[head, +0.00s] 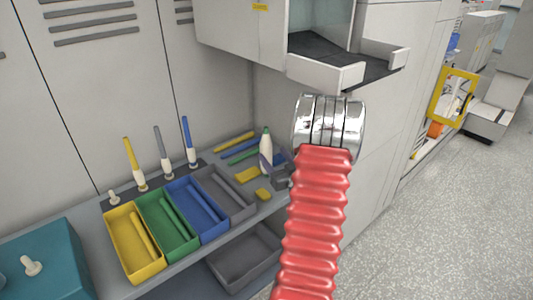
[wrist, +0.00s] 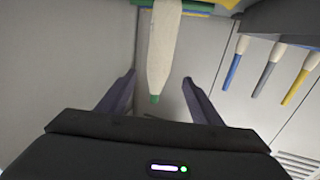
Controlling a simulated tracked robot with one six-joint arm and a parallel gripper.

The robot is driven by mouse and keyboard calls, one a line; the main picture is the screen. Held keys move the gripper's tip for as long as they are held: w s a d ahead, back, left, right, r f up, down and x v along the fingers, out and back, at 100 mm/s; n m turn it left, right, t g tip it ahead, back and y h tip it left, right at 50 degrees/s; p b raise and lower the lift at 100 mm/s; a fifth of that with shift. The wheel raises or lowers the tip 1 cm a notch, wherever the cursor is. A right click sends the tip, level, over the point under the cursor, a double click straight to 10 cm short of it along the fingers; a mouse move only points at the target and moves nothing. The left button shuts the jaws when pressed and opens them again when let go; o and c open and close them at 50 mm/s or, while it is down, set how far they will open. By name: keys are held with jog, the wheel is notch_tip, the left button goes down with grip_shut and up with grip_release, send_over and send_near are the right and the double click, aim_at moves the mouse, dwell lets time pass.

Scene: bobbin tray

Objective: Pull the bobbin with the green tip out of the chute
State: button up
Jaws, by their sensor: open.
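The white bobbin with the green tip (head: 266,143) stands upright on the grey shelf, tip up, among coloured bars. In the wrist view, which is upside down, the white bobbin (wrist: 163,45) points its green end downward in the picture. My gripper (wrist: 159,79) is open, with one dark purple finger on each side of the bobbin's tip end; I see gaps on both sides and no contact. In the head view my gripper (head: 273,172) is at the bobbin, one finger crossing its lower part. The bobbin's base is partly hidden. The chute cannot be told for certain.
Left of the bobbin are yellow (head: 120,226), green (head: 155,208), blue (head: 187,193) and grey (head: 217,180) trays, with upright yellow, grey and blue pegs behind. A white housing with a dark, empty outlet (head: 310,46) hangs above. A teal box (head: 60,245) is at left.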

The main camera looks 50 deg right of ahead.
aim_at(268, 149)
jog(key=x, duration=0.6)
jog(key=shift+w+d, duration=0.2)
jog(key=shift+w, duration=0.15)
jog(key=shift+x, duration=2.55)
jog(key=shift+d+r, duration=0.15)
jog(key=shift+c, duration=0.6)
jog(key=c, duration=1.2)
jog(key=shift+r, duration=0.15)
